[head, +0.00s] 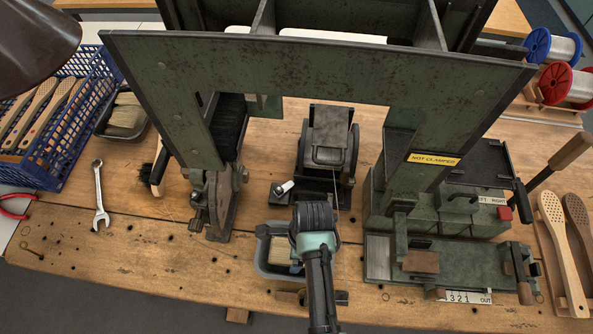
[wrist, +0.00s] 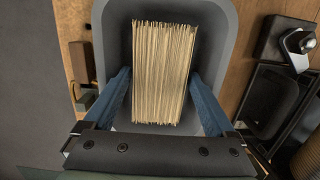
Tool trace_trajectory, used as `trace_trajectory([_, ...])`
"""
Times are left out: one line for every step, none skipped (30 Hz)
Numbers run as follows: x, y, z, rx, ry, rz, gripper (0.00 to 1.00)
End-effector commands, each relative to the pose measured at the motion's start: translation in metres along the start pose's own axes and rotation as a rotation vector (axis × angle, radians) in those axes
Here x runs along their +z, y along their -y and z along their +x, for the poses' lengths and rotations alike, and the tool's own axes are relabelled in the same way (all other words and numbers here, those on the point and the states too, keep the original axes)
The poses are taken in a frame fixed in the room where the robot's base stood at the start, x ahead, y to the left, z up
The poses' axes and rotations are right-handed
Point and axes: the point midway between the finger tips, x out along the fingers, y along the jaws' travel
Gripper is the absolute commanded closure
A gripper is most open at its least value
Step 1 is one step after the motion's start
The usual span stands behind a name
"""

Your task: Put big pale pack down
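The big pale pack (wrist: 163,75) is a block of many thin cream bristles standing between the two blue fingers of my gripper (wrist: 161,85) in the wrist view. Both fingertips lie against its sides. Around it is a grey tray (wrist: 226,30), with its dark floor showing on both sides of the pack. Whether the pack's underside touches that floor is hidden. In the head view the grey tray (head: 263,232) is at the bench's front middle, and the pack (head: 280,251) shows in part beside my arm, which covers the rest.
A green machine frame (head: 310,68) arches over the bench, with a vise-like unit (head: 328,150) behind the tray. A green fixture (head: 440,255) stands to the right. Another bin (head: 105,122) with a pale bundle, a blue crate (head: 45,160) and a wrench (head: 100,195) are left.

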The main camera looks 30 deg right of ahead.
Motion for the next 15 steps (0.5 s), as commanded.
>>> trace_trajectory([0.000, 0.000, 0.000, 0.000, 0.000, 0.000, 0.10])
trace_trajectory([0.000, 0.000, 0.000, 0.000, 0.000, 0.000, 0.10])
trace_trajectory([0.000, 0.000, 0.000, 0.000, 0.000, 0.000, 0.10])
trace_trajectory([0.000, 0.000, 0.000, 0.000, 0.000, 0.000, 0.10])
trace_trajectory([0.000, 0.000, 0.000, 0.000, 0.000, 0.000, 0.10])
trace_trajectory([0.000, 0.000, 0.000, 0.000, 0.000, 0.000, 0.10])
trace_trajectory([0.000, 0.000, -0.001, 0.000, 0.000, 0.000, 0.10])
trace_trajectory([0.000, 0.000, -0.002, 0.000, 0.000, 0.000, 0.10])
trace_trajectory([0.000, 0.000, -0.005, -0.001, 0.000, 0.000, 0.10])
trace_trajectory([0.001, 0.001, -0.007, -0.002, 0.000, 0.000, 0.10])
trace_trajectory([0.001, 0.001, -0.010, -0.003, 0.001, 0.000, 0.10])
trace_trajectory([0.001, 0.001, -0.015, -0.003, 0.001, 0.000, 0.10])
trace_trajectory([0.001, 0.001, -0.020, -0.004, 0.001, 0.000, 0.10])
trace_trajectory([0.001, 0.001, -0.026, -0.004, 0.001, 0.000, 0.10])
trace_trajectory([0.001, 0.001, -0.034, -0.005, 0.001, 0.000, 0.10])
